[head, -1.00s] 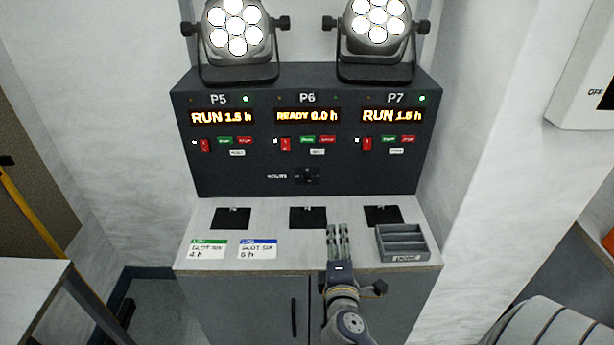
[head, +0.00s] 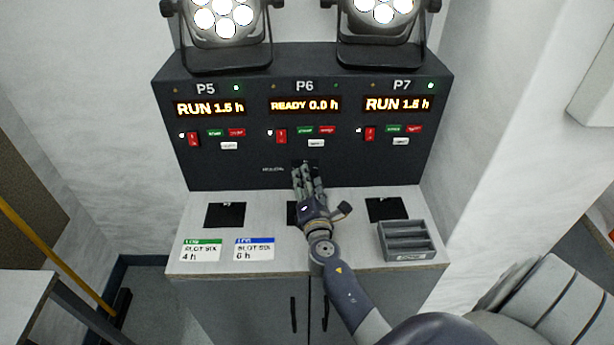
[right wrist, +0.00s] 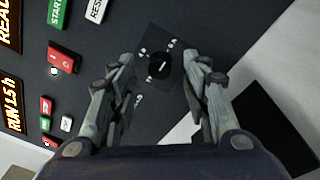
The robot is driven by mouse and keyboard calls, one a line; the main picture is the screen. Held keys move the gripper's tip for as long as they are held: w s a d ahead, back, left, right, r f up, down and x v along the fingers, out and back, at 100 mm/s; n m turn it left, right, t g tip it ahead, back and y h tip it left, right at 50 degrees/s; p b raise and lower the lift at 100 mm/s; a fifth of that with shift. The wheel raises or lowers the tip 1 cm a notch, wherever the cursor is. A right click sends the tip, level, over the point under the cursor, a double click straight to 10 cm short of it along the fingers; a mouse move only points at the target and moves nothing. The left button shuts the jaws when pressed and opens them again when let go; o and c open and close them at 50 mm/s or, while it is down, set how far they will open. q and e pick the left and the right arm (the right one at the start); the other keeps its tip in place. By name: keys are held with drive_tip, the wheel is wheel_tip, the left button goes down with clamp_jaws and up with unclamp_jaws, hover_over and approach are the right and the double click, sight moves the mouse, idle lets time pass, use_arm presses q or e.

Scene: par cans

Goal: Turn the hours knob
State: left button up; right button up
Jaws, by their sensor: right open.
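The hours knob (right wrist: 161,66) is a round black knob with a white mark on a dark plate, with small white marks around it. In the right wrist view it lies ahead, between the two open fingers of my right gripper (right wrist: 160,85). Whether the fingers touch it cannot be told. In the head view my right gripper (head: 307,172) reaches to the lower middle of the dark control panel (head: 230,172) and mostly covers the knob. The P6 display (head: 304,105) reads READY 0.0 h. My left gripper is not in view.
The P5 display (head: 209,108) and P7 display (head: 399,104) read RUN 1.5 h. Red switches and green, red and white buttons sit above the knob. On the counter are black pads, two labelled cards (head: 201,249) and a grey tray (head: 406,257) at right.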

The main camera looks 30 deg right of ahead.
drive_tip(key=shift+w+d, duration=0.25)
drive_tip(key=shift+w, duration=0.4)
drive_tip(key=shift+d, duration=0.1)
drive_tip(key=shift+c, duration=1.1)
clamp_jaws()
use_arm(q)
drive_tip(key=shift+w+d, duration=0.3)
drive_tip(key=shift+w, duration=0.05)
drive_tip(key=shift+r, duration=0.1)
